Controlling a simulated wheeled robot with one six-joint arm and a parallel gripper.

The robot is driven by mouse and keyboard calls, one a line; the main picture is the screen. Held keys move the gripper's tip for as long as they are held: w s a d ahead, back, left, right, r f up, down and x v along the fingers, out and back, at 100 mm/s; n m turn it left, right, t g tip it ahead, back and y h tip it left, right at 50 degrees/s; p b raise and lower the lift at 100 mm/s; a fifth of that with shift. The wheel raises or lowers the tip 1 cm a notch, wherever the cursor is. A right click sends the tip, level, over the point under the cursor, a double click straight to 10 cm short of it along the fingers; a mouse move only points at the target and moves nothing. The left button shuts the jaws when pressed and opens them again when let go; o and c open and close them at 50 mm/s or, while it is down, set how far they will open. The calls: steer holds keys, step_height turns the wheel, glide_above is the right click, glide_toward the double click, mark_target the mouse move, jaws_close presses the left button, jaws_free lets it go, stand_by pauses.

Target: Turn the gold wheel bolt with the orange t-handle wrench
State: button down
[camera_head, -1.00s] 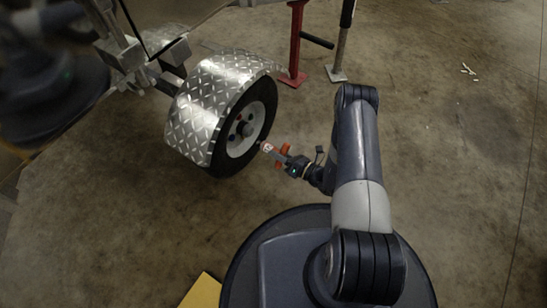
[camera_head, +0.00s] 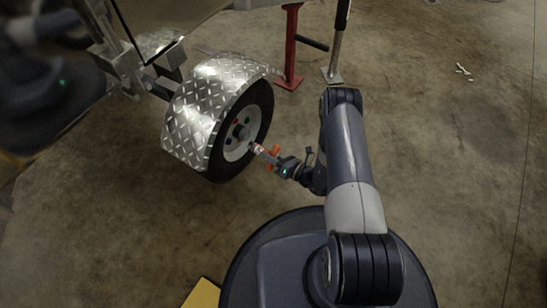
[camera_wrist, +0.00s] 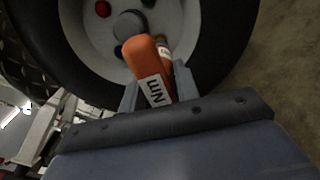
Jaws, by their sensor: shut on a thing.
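My gripper (camera_head: 277,161) is shut on the orange t-handle wrench (camera_head: 273,154). In the wrist view my gripper's two fingers (camera_wrist: 157,90) flank the wrench (camera_wrist: 149,56), which carries a white "Nm" label. The wrench points at the lower right part of the wheel's pale rim (camera_head: 236,150). Its tip is at or very close to the rim; I cannot tell whether it sits on a bolt. The wrist view shows a red bolt (camera_wrist: 103,8), a blue bolt (camera_wrist: 118,51) and the grey hub cap (camera_wrist: 129,23).
A diamond-plate fender (camera_head: 195,120) covers the top of the black tyre (camera_head: 263,103). A red stand (camera_head: 291,50) and a grey post (camera_head: 337,50) stand behind the wheel. A yellow object (camera_head: 203,294) lies at the bottom edge. The floor to the right is open.

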mark_target(260, 150)
steer(key=shift+x, duration=2.15)
steer(key=m, duration=0.5)
steer(key=shift+m, duration=0.3)
steer(key=m, duration=0.5)
steer(key=shift+r+m, duration=0.1)
steer(key=shift+m, duration=0.2)
steer(key=m, duration=0.5)
steer(key=shift+m, duration=0.3)
steer(key=m, duration=0.5)
